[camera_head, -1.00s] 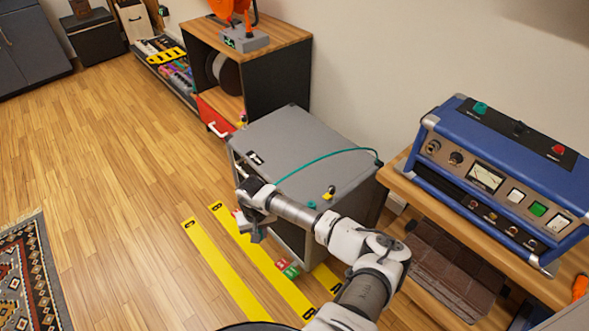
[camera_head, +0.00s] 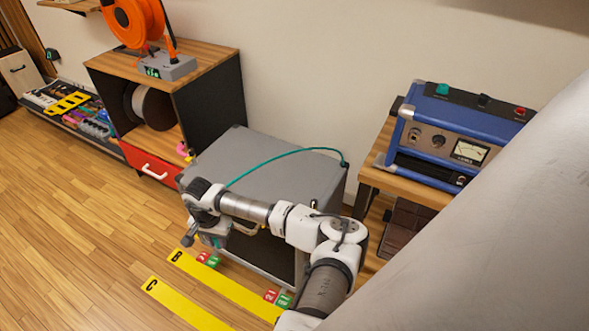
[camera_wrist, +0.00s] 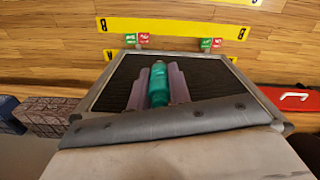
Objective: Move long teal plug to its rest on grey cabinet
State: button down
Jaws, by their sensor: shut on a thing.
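In the wrist view, my gripper (camera_wrist: 160,76) is shut on a teal plug (camera_wrist: 158,88), one finger on each side of it. Its length is partly hidden by the grey edge in front. In the head view, my gripper (camera_head: 212,240) hangs at the near left of the grey cabinet (camera_head: 265,158), below its top; the plug itself is not clear there. A teal cable (camera_head: 262,157) arcs from the back right corner of the cabinet top towards my wrist. My arm covers the near part of the top, so I cannot make out the rest there.
A blue amplifier (camera_head: 450,130) stands on a wooden table right of the cabinet. A wooden shelf unit (camera_head: 200,85) with an orange reel (camera_head: 135,22) stands to the left. Yellow strips (camera_head: 222,283) and red and green tags (camera_head: 207,260) lie on the floor.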

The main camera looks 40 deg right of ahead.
jog(key=s+d+r+n+b, duration=0.3)
jog(key=d+n+b, duration=0.4)
jog(key=n, duration=0.4)
jog(key=s+d+r+n+b, duration=0.35)
jog(key=d+n, duration=0.45)
jog(key=n, duration=0.3)
jog(key=s+d+r+n+b, duration=0.2)
jog(key=d+r+n+b, duration=0.2)
jog(key=d+n+b, duration=0.5)
jog(key=shift+n, duration=0.9)
jog(key=shift+s+a+f+b, duration=0.15)
jog(key=shift+f+b, duration=0.1)
jog(key=shift+f, duration=1)
jog(key=shift+w+a+f+b, duration=0.1)
jog(key=shift+a+f+b, duration=0.1)
jog(key=shift+f, duration=1)
jog(key=shift+s+a+f+b, duration=0.15)
jog(key=shift+f+b, duration=0.1)
jog(key=shift+f, duration=1)
jog(key=shift+w+f+b, duration=0.15)
jog(key=shift+f+b, duration=0.55)
jog(key=shift+f, duration=0.55)
jog(key=c, duration=1.2)
grip_release()
